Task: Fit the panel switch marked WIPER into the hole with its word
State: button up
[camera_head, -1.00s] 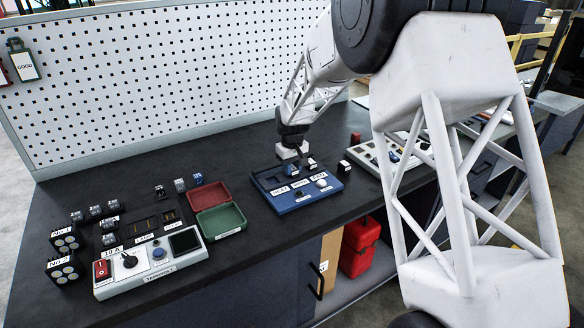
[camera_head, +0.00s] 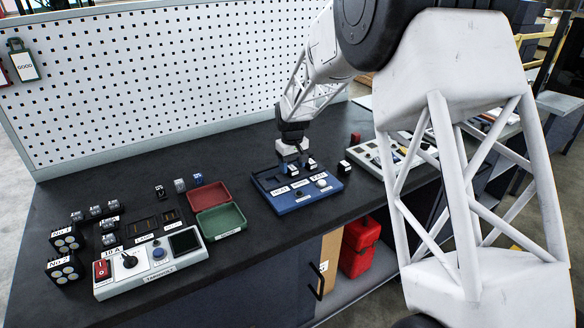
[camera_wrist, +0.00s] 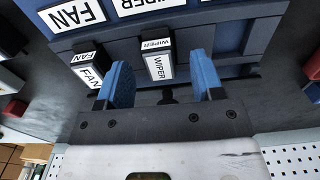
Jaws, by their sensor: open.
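The WIPER switch (camera_wrist: 158,62) is a small dark block with white labels. It stands upright at the middle place of the blue panel (camera_head: 301,207), behind the panel's WIPER label (camera_wrist: 146,5). How deep it sits is not clear. My gripper (camera_wrist: 161,82) is open, with one blue finger on each side of the switch and gaps between. In the head view my gripper (camera_head: 291,156) is over the panel's back edge and hides much of the switch.
The FAN switch (camera_wrist: 88,68) stands close beside one finger, behind the FAN label. The panel's third place (camera_wrist: 237,71) looks empty. Another dark switch (camera_head: 344,167) stands right of the panel. A grey tray (camera_head: 427,152) lies farther right; red and green boxes (camera_head: 221,220) lie left.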

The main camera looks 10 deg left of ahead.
aim_at(292, 169)
jog(key=shift+r, duration=3.25)
jog(key=shift+s+d+r, duration=0.1)
jog(key=shift+d+r, duration=0.25)
jog(key=shift+d, duration=0.05)
jog(key=s+d+r+m, duration=0.1)
jog(key=s+d+r, duration=0.45)
jog(key=d, duration=0.25)
jog(key=s+d+r+m+t, duration=0.1)
jog(key=s+d+r+m, duration=0.1)
jog(key=s+d+r, duration=0.4)
jog(key=s+d+r+m, duration=0.1)
jog(key=s+d+r, duration=0.1)
jog(key=s+d, duration=0.7)
jog(key=s+d+m, duration=0.1)
jog(key=s+d, duration=0.4)
jog(key=s, duration=0.4)
jog(key=s+d+f+m+t, duration=0.1)
jog(key=s+d+m, duration=0.1)
jog(key=s+d, duration=0.4)
jog(key=s+d+f+m, duration=0.1)
jog(key=s+d, duration=0.4)
jog(key=s, duration=0.7)
jog(key=shift+s+d+m+t, duration=0.15)
jog(key=shift+d+m+t, duration=0.15)
jog(key=shift+m, duration=0.3)
